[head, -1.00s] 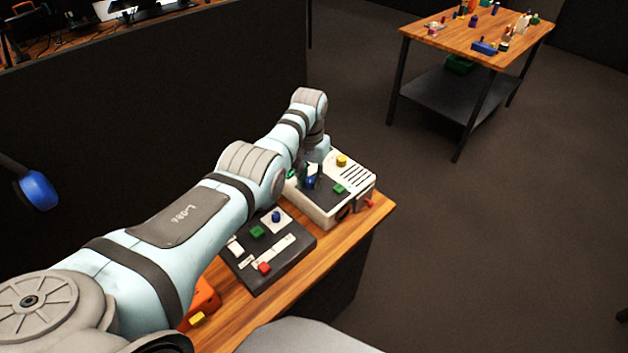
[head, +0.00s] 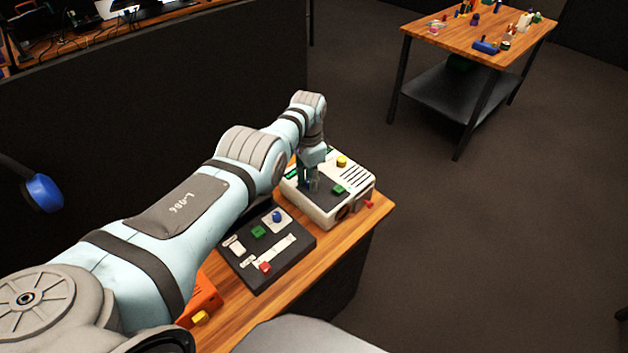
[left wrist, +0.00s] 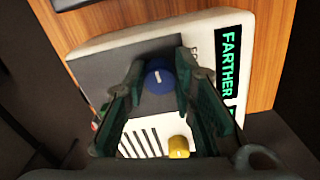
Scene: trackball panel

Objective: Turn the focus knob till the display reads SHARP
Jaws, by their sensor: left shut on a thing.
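The white panel box (head: 330,212) with a dark grey top plate stands at the far end of the wooden bench. My left gripper (head: 310,186) points down over that plate; it also shows in the left wrist view (left wrist: 160,82). There, its fingers are shut on a blue knob (left wrist: 159,76) with a pale pointer mark. The fingers hide the knob in the head view. The black display (left wrist: 230,62) shows FARTHER in green letters; the words beside it are cut off. I cannot read which knob is labelled focus. My right gripper is not in view.
A yellow knob (head: 341,161) and a green button (head: 338,189) stand close to my gripper on the box. A red part (head: 368,204) juts from its side. A dark trackball panel (head: 265,270) and an orange box (head: 203,300) lie nearer on the bench.

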